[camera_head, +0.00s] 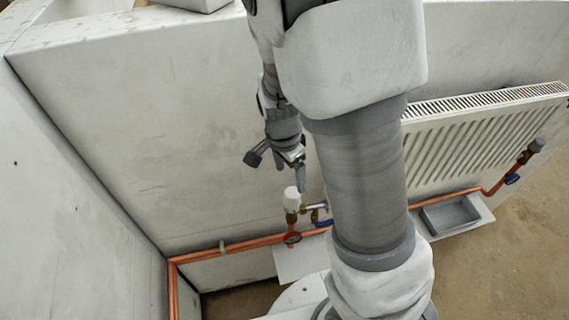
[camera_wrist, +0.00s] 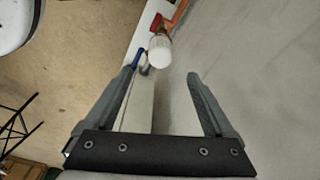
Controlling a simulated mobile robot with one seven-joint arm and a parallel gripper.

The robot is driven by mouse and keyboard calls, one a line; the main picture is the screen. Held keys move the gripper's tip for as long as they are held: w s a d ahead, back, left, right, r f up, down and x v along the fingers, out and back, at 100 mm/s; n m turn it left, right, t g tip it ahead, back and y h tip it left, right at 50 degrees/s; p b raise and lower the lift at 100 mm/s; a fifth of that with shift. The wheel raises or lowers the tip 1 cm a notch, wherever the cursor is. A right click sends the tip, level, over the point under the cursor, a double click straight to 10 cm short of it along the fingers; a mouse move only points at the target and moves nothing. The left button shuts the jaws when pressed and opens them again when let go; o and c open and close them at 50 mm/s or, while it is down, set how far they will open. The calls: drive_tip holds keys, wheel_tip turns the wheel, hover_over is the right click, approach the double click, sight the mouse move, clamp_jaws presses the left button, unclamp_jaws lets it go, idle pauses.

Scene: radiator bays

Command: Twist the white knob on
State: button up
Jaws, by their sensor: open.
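The white knob (camera_head: 291,196) sits upright on a brass valve at the copper pipe, left of the radiator, in the head view. In the wrist view the white knob (camera_wrist: 159,50) shows beyond the fingertips, roughly between them in line. My gripper (camera_head: 288,176) is above the knob in the head view, close to it but apart as far as I can tell. In the wrist view my gripper (camera_wrist: 163,76) is open with nothing between its fingers. Part of the valve is hidden behind my arm in the head view.
A white radiator (camera_head: 480,135) hangs on the grey wall (camera_head: 130,130) at right. A copper pipe (camera_head: 240,245) runs low along the wall, with a red handle (camera_head: 292,238) below the knob. A grey tray (camera_head: 450,214) lies under the radiator.

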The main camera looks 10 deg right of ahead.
sight(292, 192)
drive_tip(key=f, duration=0.3)
drive_tip(key=f+b, duration=0.1)
drive_tip(key=f, duration=0.2)
drive_tip(key=d+f, duration=0.1)
drive_tip(key=f, duration=0.2)
drive_tip(key=shift+w, duration=0.2)
clamp_jaws()
drive_tip(key=shift+s+f+b, duration=0.1)
drive_tip(key=shift+f+b, duration=0.05)
drive_tip(key=shift+b, duration=0.15)
